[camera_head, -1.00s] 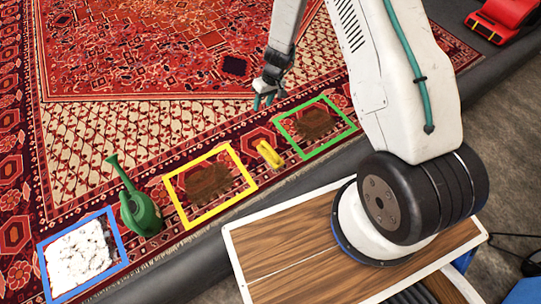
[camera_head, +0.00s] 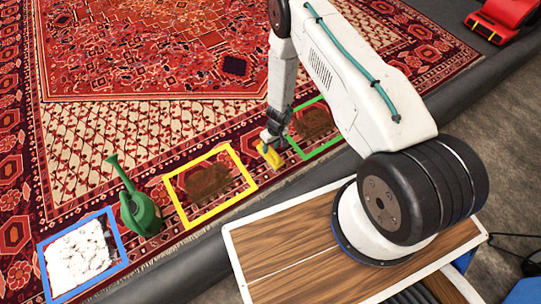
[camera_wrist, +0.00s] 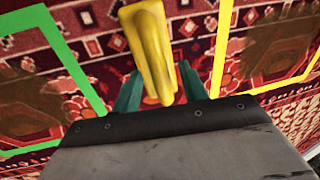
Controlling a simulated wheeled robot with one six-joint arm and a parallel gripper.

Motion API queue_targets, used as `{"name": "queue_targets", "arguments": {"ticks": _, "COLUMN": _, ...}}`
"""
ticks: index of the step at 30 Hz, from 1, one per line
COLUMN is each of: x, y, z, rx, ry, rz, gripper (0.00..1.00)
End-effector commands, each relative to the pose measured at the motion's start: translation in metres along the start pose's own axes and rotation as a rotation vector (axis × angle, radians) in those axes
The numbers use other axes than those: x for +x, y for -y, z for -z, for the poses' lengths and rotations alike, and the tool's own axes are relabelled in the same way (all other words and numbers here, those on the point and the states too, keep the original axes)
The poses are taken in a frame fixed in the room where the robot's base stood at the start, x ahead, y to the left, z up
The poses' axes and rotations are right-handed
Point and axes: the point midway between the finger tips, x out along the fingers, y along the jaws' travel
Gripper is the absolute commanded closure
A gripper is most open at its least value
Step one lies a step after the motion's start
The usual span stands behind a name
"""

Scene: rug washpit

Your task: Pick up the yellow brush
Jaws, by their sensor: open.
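The yellow brush (camera_head: 271,156) lies on the red patterned rug between the yellow frame and the green frame. In the wrist view the brush (camera_wrist: 150,45) runs from the top middle down between the two teal fingertips. My gripper (camera_head: 270,141) is right above the brush in the head view and partly covers it. In the wrist view my gripper (camera_wrist: 160,90) is open, with one finger on each side of the brush. I cannot tell whether either finger touches it.
The yellow frame (camera_head: 168,182) and the green frame (camera_head: 298,152) each surround a brown stain. A green watering can (camera_head: 140,210) stands left of the yellow frame. A blue frame (camera_head: 43,262) surrounds white foam (camera_head: 78,255). A dark kerb (camera_head: 215,252) borders the rug.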

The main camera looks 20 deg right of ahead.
Motion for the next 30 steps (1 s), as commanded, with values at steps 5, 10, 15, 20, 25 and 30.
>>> {"name": "queue_targets", "arguments": {"ticks": 5, "x": 0.020, "y": 0.000, "z": 0.000, "rx": 0.001, "ry": 0.000, "rz": 0.000, "gripper": 0.57}}
{"name": "queue_targets", "arguments": {"ticks": 10, "x": 0.022, "y": 0.000, "z": 0.000, "rx": 0.001, "ry": 0.000, "rz": 0.000, "gripper": 0.57}}
{"name": "queue_targets", "arguments": {"ticks": 15, "x": 0.021, "y": 0.000, "z": 0.000, "rx": 0.001, "ry": 0.000, "rz": 0.000, "gripper": 0.82}}
{"name": "queue_targets", "arguments": {"ticks": 20, "x": 0.021, "y": 0.000, "z": 0.000, "rx": 0.001, "ry": 0.000, "rz": 0.000, "gripper": 1.00}}
{"name": "queue_targets", "arguments": {"ticks": 25, "x": 0.021, "y": 0.000, "z": 0.000, "rx": 0.001, "ry": 0.000, "rz": 0.000, "gripper": 1.00}}
{"name": "queue_targets", "arguments": {"ticks": 30, "x": 0.015, "y": 0.001, "z": 0.001, "rx": 0.001, "ry": -0.001, "rz": 0.000, "gripper": 1.00}}
